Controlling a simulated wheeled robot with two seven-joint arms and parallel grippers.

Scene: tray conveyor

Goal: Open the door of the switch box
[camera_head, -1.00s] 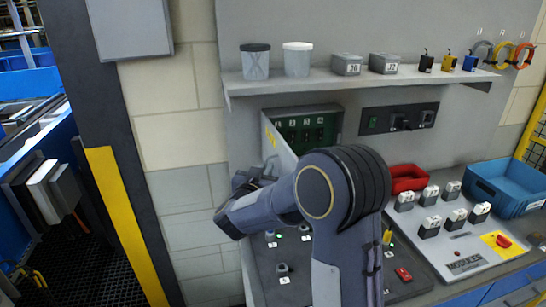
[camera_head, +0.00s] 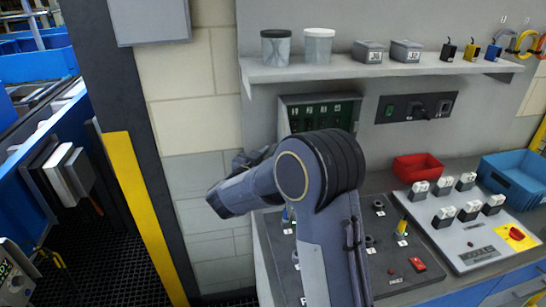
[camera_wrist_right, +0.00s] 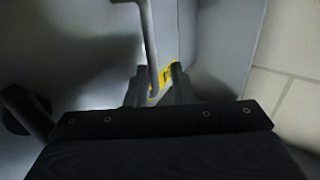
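The switch box (camera_head: 319,113) is on the wall under the shelf. Its front is uncovered, showing a dark green inside with several labelled switches; my arm hides its lower part. The door does not show clearly in the head view. In the right wrist view, a pale door panel (camera_wrist_right: 222,45) with a yellow label fills much of the picture, and its grey bar handle (camera_wrist_right: 148,35) runs down between my fingers. My right gripper (camera_wrist_right: 157,88) is open around the handle, its fingers apart. In the head view, my right gripper (camera_head: 243,162) is partly hidden behind my wrist. My left gripper is not in view.
A shelf (camera_head: 375,68) with jars and small boxes juts out above. Below are a control panel (camera_head: 395,262) with knobs, a red bin (camera_head: 418,166) and a blue bin (camera_head: 515,178). A black and yellow post (camera_head: 140,210) stands at left.

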